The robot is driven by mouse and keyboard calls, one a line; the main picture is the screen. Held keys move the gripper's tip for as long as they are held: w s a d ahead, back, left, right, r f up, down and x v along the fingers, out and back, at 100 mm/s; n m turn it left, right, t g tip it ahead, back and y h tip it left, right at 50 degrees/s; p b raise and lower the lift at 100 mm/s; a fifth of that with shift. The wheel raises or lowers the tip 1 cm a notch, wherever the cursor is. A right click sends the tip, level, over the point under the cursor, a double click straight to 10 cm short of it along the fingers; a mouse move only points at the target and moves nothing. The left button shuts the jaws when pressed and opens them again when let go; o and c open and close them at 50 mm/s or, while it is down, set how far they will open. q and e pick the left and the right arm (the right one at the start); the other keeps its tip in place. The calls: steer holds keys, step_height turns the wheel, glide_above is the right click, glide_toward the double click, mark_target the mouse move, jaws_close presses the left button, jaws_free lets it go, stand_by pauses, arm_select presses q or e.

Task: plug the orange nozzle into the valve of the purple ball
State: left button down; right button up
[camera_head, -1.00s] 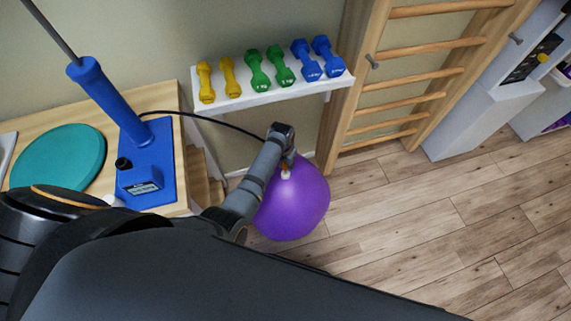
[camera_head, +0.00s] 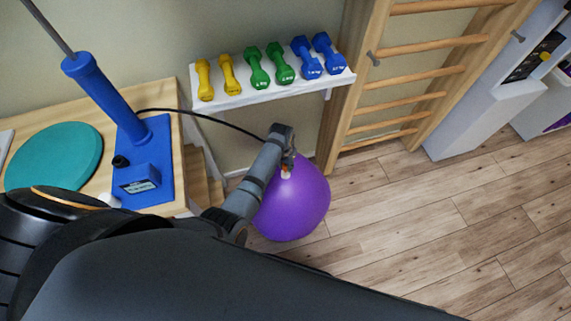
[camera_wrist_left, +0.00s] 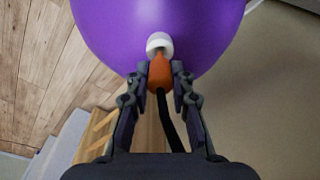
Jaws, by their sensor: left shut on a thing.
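The purple ball (camera_head: 292,208) is in front of the wall, below the dumbbell shelf. In the left wrist view, the ball (camera_wrist_left: 160,18) fills the top, with its white valve (camera_wrist_left: 159,42) facing my gripper. My left gripper (camera_wrist_left: 159,80) is shut on the orange nozzle (camera_wrist_left: 159,74), from which a black hose (camera_wrist_left: 167,118) trails. The nozzle's tip is in line with the valve and meets it; I cannot tell how deep it sits. In the head view my left gripper (camera_head: 287,162) is just above the ball's top. My right gripper is not in view.
A blue pump (camera_head: 144,165) and a teal disc (camera_head: 55,157) are on the wooden table at left. A white shelf (camera_head: 270,92) holds several dumbbells. Wooden wall bars (camera_head: 405,100) rise right of it. The wooden floor (camera_head: 430,210) at right is clear.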

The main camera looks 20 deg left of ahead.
arm_select(q)
steer(key=shift+f+b, duration=0.4)
steer(key=shift+f, duration=0.3)
steer(key=shift+f, duration=0.4)
stand_by(0.4)
steer(key=c, duration=1.1)
jaws_free()
steer(key=shift+o, duration=0.3)
steer(key=shift+r, duration=0.1)
step_height(320, 180, up, 7)
steer(key=p, duration=0.8)
